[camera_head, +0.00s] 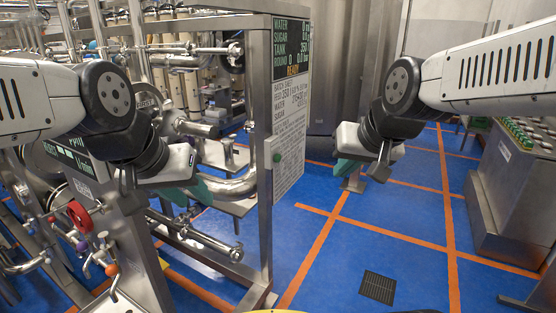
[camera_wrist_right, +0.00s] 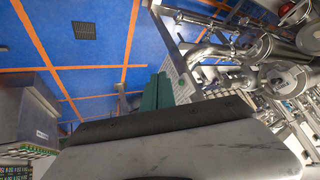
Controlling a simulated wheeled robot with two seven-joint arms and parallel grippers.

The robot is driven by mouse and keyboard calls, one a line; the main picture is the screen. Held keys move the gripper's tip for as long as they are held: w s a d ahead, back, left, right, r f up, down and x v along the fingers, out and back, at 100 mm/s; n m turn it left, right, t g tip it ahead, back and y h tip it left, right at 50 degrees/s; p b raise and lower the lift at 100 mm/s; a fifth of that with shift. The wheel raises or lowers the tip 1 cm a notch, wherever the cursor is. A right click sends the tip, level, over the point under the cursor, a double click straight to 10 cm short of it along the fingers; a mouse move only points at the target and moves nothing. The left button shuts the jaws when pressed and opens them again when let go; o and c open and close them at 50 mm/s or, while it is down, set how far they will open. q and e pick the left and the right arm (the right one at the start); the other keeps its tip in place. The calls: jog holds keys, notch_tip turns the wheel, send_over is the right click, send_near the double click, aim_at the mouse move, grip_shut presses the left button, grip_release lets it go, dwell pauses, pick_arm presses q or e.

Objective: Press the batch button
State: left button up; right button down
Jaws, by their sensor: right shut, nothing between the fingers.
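A small green round button (camera_head: 277,157) sits on a steel box on the upright post, beside the white batch sheet (camera_head: 290,125); I take it to be the batch button. My left gripper (camera_head: 200,190) is left of the post and lower than the button, apart from it; its jaw state is unclear. My right gripper (camera_head: 345,168) is right of the button and sheet, apart from both. Its green fingers are together and empty, and they also show in the right wrist view (camera_wrist_right: 158,92).
A dark display (camera_head: 291,50) hangs above the sheet. A steel conveyor (camera_head: 510,185) with green-topped bottles stands at right.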

aim_at(278, 158)
jog(key=w+d+f+m+t+h, duration=0.1)
jog(key=w+d+f+m+t, duration=0.15)
jog(key=w, duration=1.35)
jog(key=w+d+f+m+t, duration=0.1)
jog(key=w+f+t, duration=0.25)
jog(key=w, duration=1.25)
jog(key=w+a+f+t+y, duration=0.2)
jog(key=w+f, duration=0.1)
jog(key=f, duration=0.4)
jog(key=w+a+f+t+y, duration=0.1)
jog(key=w+f+t, duration=0.2)
jog(key=f, duration=0.5)
jog(key=shift+w+a+f+m+y, duration=0.3)
jog(key=shift+w+a+m+y, duration=0.1)
jog(key=shift+w, duration=0.35)
jog(key=w+a, duration=0.4)
jog(key=a, duration=0.3)
jog(key=shift+w+a, duration=0.25)
jog(key=shift+a, duration=0.1)
jog(key=shift+w+a, duration=0.2)
jog(key=shift+a, duration=0.1)
